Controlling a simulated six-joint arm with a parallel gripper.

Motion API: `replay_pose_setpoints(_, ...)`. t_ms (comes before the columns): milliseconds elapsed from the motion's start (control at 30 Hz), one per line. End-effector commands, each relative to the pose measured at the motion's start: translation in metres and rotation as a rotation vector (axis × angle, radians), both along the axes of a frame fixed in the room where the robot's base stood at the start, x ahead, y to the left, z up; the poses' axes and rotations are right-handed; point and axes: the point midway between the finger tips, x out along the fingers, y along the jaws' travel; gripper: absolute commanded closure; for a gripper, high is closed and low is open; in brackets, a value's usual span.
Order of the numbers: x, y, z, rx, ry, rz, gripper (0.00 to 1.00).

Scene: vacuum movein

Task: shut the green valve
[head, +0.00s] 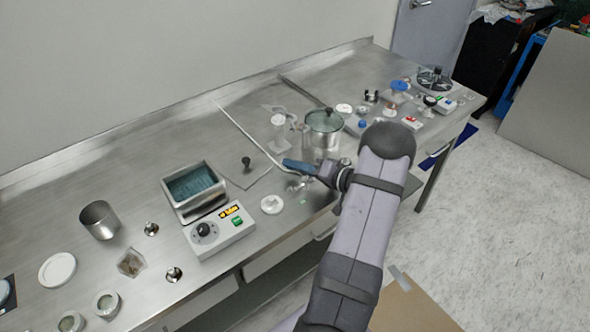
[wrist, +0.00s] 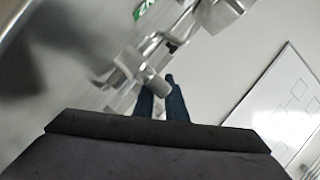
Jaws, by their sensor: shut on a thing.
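My gripper (head: 300,166) reaches in from the right, low over the bench's front part, near the lidded pot. In the wrist view my gripper's dark blue fingers (wrist: 163,98) are shut on a grey, shiny cylindrical piece (wrist: 154,84). This piece joins a clear or metallic fitting beyond it. In the head view a small shiny fitting (head: 298,184) stands just below the fingers. I cannot make out a green valve handle for certain. A green and white patch (wrist: 145,9) shows at the top of the wrist view.
A lidded metal pot (head: 325,132) stands just behind my gripper. A bath (head: 193,190) and a control box with a green button (head: 220,232) are to the left. A white dish (head: 271,205) lies in front. Several small items crowd the bench's right end.

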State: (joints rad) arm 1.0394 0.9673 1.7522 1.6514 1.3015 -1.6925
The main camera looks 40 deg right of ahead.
Motion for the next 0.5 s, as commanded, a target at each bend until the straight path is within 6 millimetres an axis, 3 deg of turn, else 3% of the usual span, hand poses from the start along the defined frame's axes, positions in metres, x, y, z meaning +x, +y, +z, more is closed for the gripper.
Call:
replay_pose_setpoints(200, -0.0001, 0.0008, 0.0011, -0.001, 0.000, 0.003, 1.00)
replay_pose_setpoints(233, -0.0001, 0.0007, 0.0010, -0.001, 0.000, 0.003, 0.86)
replay_pose_setpoints(300, -0.0001, 0.0007, 0.0010, -0.001, 0.000, 0.003, 0.70)
replay_pose_setpoints(500, -0.0002, 0.0006, 0.0006, -0.001, 0.001, 0.002, 0.70)
